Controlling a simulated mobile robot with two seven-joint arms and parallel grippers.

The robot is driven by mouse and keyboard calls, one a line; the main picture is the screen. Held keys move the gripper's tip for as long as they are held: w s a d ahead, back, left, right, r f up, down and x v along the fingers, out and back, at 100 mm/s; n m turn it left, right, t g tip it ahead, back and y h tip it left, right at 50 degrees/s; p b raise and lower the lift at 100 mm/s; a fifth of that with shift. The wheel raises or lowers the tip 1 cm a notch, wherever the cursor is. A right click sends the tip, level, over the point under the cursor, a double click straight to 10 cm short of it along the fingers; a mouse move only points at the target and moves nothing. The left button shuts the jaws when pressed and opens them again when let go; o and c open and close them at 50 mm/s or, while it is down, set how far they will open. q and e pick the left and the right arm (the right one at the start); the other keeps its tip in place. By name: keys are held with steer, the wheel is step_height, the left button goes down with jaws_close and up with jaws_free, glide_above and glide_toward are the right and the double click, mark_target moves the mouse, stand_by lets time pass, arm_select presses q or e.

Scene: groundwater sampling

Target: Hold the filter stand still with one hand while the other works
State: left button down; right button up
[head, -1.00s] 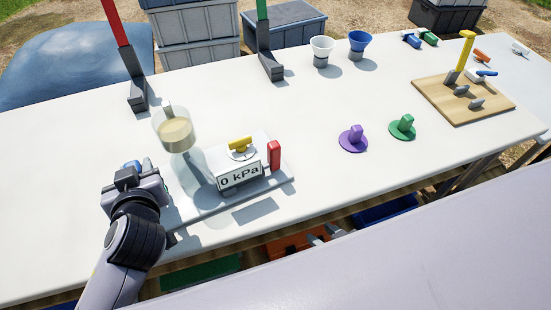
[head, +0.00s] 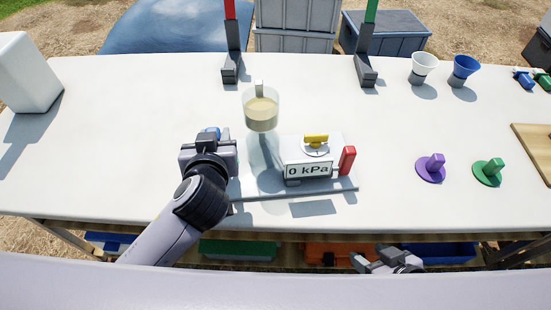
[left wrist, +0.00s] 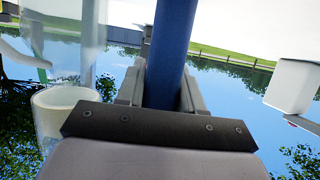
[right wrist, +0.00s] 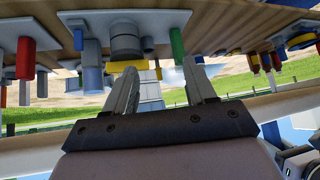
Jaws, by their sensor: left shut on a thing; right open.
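The filter stand (head: 342,183) is a grey plate near the table's front edge. It carries a clear vessel (head: 262,125) with tan liquid in its upper cup, and a box reading "0 kPa" (head: 308,170) with a yellow knob (head: 316,140) and a red handle (head: 347,160). My left gripper (head: 209,143) is at the stand's left end, shut on a blue post (left wrist: 172,50) that runs between its fingers in the left wrist view. My right gripper (head: 392,260) is low, in front of the table edge; its fingers are apart and empty in the right wrist view (right wrist: 162,90).
A purple disc (head: 431,170) and a green disc (head: 489,173) with upright grips lie to the right. Two funnels, white (head: 423,64) and blue (head: 465,67), stand behind them. Red and green posts rise at the back. A white box (head: 28,75) is far left. The left tabletop is mostly clear.

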steer(key=n+g, duration=0.1)
step_height(320, 180, up, 23)
steer(key=n+g+y, duration=0.4)
steer(key=n, duration=1.7)
glide_above(352, 149)
steer(key=s+d, duration=0.2)
steer(key=d, duration=0.1)
step_height(352, 149, up, 3)
steer(key=w+m+g+h, duration=0.3)
steer(key=m, duration=0.3)
steer(key=shift+s+x, duration=0.2)
steer(key=shift+x, duration=2.2)
steer(key=shift+s+x, duration=0.2)
steer(key=shift+x, duration=2.2)
steer(key=shift+d, duration=0.1)
jaws_close()
